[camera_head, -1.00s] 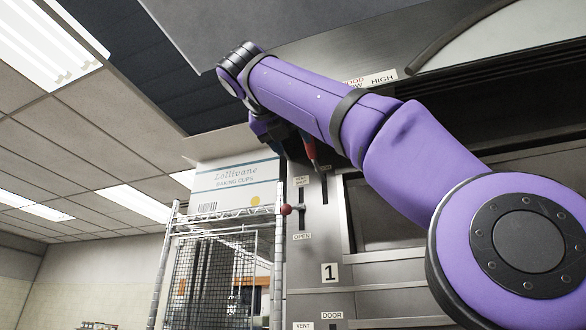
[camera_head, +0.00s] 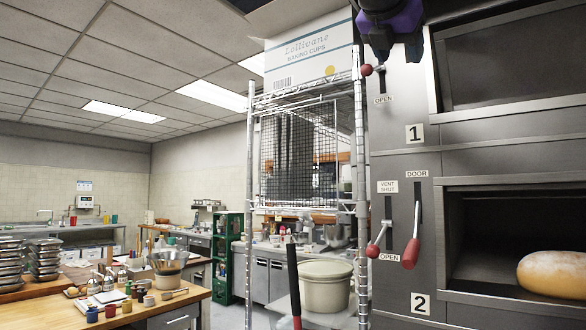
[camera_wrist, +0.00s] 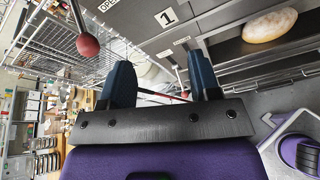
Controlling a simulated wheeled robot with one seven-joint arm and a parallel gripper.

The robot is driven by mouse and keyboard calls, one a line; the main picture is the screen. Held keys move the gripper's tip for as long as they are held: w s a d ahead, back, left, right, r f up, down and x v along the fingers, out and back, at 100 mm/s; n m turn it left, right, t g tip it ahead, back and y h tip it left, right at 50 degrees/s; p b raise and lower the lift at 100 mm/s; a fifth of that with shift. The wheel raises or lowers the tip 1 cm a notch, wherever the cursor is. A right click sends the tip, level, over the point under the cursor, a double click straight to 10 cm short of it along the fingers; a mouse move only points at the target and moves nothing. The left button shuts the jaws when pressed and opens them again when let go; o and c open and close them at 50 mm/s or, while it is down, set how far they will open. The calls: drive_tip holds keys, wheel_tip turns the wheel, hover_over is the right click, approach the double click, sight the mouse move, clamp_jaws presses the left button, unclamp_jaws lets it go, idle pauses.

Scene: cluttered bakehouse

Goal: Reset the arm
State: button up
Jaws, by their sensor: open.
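My gripper (camera_wrist: 162,82) shows in the wrist view with its two dark blue fingers apart and nothing between them. In the head view, only a dark and purple end part of my arm hangs in at the top edge, in front of the upper oven and right of the baking cups box (camera_head: 308,55). The rest of my arm is out of the head view.
A wire rack (camera_head: 250,160) stands left of the steel deck oven. The oven's red-knobbed lever (camera_head: 411,252) is close by, and a bread loaf (camera_head: 553,274) lies in deck 2. A cluttered wooden table (camera_head: 140,310) is at lower left; some floor shows beyond.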

drive_tip(key=s+d+f+m+g+y, duration=0.2)
drive_tip(key=s+f+m, duration=0.3)
drive_tip(key=f, duration=0.7)
drive_tip(key=s+d+f+m+g+y, duration=0.2)
drive_tip(key=s+d+f+m, duration=0.2)
drive_tip(key=f, duration=0.9)
drive_tip(key=s+d+f+m+g+y, duration=0.1)
drive_tip(key=s+d+f+m, duration=0.4)
drive_tip(key=f+m, duration=0.5)
wheel_tip(320, 180, down, 4)
drive_tip(key=shift+s+r+g+y, duration=0.3)
drive_tip(key=shift+g+y, duration=0.1)
drive_tip(key=shift+y, duration=0.2)
drive_tip(key=s+f+m, duration=0.1)
drive_tip(key=f+m, duration=0.1)
drive_tip(key=f, duration=0.1)
drive_tip(key=s+f+m+y, duration=0.1)
drive_tip(key=s+f+m, duration=0.1)
drive_tip(key=f, duration=0.1)
drive_tip(key=s+f+m, duration=0.2)
drive_tip(key=f, duration=0.1)
drive_tip(key=shift+s+f+g, duration=0.2)
drive_tip(key=shift+f+g, duration=0.15)
drive_tip(key=shift+g, duration=0.05)
drive_tip(key=shift+c, duration=0.2)
